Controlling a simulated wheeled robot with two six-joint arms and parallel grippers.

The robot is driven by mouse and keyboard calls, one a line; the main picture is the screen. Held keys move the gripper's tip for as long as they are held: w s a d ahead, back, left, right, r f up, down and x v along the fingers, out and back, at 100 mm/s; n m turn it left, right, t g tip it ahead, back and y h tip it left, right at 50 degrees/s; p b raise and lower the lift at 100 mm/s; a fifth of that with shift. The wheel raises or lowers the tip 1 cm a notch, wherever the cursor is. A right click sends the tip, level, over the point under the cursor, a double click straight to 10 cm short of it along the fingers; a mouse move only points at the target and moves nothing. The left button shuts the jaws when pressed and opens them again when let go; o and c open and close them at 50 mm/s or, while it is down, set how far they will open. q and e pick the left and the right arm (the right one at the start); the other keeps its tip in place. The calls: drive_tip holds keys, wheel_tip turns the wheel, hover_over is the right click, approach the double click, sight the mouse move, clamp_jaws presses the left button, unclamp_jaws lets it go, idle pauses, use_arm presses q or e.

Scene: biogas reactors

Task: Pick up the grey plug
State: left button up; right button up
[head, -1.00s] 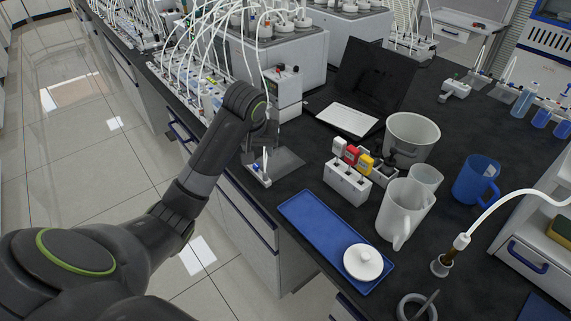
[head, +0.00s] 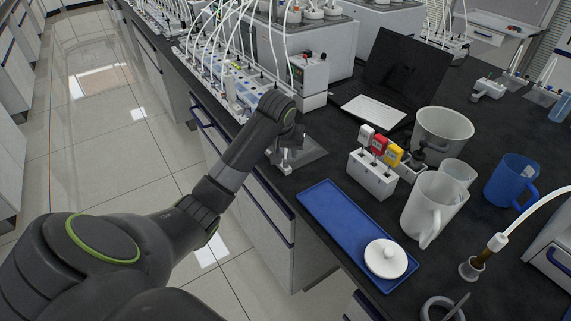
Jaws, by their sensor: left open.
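I cannot pick out the grey plug for sure. A dark grey rounded piece (head: 433,154) sits in front of the white pot (head: 444,134), partly hidden by neighbouring things. A round white lid with a knob (head: 386,257) lies on the blue tray (head: 335,220). My left gripper (head: 286,169) is low at the bench's front edge, left of the tray, by a flat grey plate (head: 312,152). It is open; its fingers are small and partly hidden by the wrist, and I see nothing held. My right gripper is not in view.
A white holder (head: 371,178) with white, red and yellow-topped pieces stands behind the tray. A white jug (head: 434,207), a blue jug (head: 511,181) and a laptop (head: 398,75) are farther right and back. Tubed reactors line the back left.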

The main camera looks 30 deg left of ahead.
sight(285, 160)
use_arm(q)
drive_tip(key=shift+p+x, duration=0.4)
drive_tip(key=shift+x, duration=2.6)
drive_tip(key=shift+s, duration=0.1)
clamp_jaws()
